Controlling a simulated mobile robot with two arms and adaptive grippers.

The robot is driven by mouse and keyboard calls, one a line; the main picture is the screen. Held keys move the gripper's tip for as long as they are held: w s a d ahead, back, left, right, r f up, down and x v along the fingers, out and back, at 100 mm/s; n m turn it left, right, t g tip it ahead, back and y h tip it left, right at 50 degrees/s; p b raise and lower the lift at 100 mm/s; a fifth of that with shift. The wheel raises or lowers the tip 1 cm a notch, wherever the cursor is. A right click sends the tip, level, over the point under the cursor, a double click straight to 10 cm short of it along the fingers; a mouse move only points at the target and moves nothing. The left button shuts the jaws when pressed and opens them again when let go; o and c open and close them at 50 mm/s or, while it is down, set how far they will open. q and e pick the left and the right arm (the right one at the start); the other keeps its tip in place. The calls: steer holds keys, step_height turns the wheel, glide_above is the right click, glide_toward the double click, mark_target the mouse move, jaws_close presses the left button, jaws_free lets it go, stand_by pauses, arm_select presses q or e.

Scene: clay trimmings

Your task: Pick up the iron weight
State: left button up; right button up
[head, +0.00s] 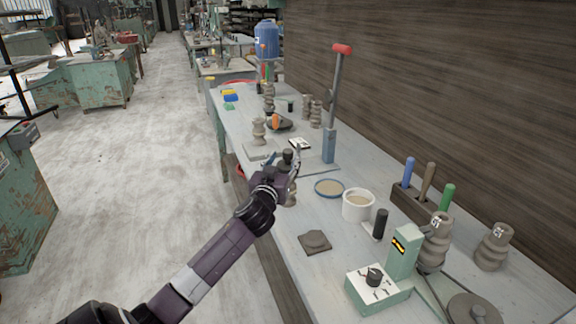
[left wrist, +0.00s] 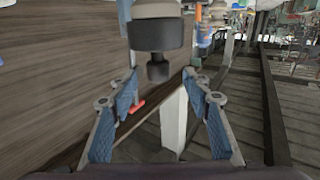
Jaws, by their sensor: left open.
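The iron weight appears to be the dark round piece with a small knob (head: 287,156), standing on the workbench side near the front edge, partly hidden by my gripper. In the left wrist view the dark weight (left wrist: 158,38) shows at the top centre, its knob towards the camera, with a pale piece against its far side. My left gripper (head: 284,163) is open at the weight. In the left wrist view its two blue-padded fingers (left wrist: 160,82) are spread to either side of the knob line. I cannot tell whether they touch it. My right gripper is not in view.
The workbench (head: 290,225) runs along a wooden wall. A tall press lever with red handle (head: 341,48) stands just beyond the gripper. A blue-rimmed dish (head: 329,188), a white tub (head: 357,205) and a green box (head: 377,291) stand nearer.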

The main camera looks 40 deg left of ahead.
mark_target(286, 156)
arm_select(q)
steer(key=x, duration=0.4)
steer(key=shift+w+f+p, duration=0.15)
steer(key=shift+f+p, duration=0.05)
steer(key=shift+p, duration=0.15)
steer(key=shift+w, duration=0.1)
steer(key=c, duration=0.8)
jaws_close()
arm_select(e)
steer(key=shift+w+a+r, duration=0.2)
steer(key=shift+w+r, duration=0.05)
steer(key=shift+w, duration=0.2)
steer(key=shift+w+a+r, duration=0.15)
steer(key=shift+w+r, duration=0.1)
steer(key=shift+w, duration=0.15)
arm_select(q)
steer(key=shift+r, duration=0.3)
steer(key=shift+f, duration=0.1)
